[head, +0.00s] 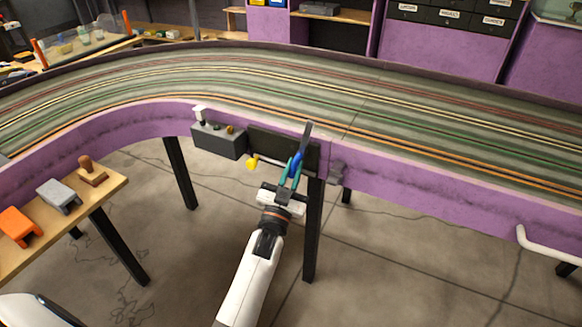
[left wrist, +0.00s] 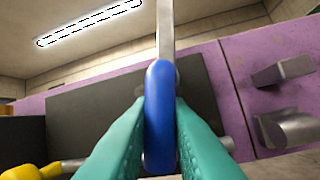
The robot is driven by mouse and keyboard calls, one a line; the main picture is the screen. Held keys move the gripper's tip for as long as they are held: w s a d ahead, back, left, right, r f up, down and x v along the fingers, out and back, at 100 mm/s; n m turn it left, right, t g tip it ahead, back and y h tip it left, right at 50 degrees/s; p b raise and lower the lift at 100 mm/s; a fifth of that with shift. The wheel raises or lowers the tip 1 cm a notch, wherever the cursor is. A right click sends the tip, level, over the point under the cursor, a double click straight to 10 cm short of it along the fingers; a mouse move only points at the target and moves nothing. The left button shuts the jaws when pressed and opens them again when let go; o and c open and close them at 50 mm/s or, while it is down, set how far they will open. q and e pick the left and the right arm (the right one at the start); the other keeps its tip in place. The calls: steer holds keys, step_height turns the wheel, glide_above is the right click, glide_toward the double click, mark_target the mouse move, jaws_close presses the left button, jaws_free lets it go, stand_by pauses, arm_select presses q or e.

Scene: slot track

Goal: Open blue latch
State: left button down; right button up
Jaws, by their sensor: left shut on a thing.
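The blue latch (head: 297,159) is at the purple side wall of the track, near the right end of a dark panel. It has a blue grip and a grey metal bar that stands up above the grip. My left gripper (head: 292,172) is shut on the blue grip. In the left wrist view the blue grip (left wrist: 158,105) sits between the two teal fingers, with the bar rising straight up from it. My right gripper is not in view.
A grey bracket (head: 337,172) is on the wall to the right. A wooden table (head: 105,190) with an orange block and a grey block stands at left. Open floor lies below.

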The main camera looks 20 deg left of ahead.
arm_select(q)
steer(key=shift+d+f+n, duration=0.1)
steer(key=shift+f+n, duration=0.05)
steer(key=shift+n, duration=0.25)
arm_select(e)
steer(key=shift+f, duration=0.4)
arm_select(q)
steer(key=c, duration=1.4)
jaws_free()
steer(key=shift+o, duration=0.2)
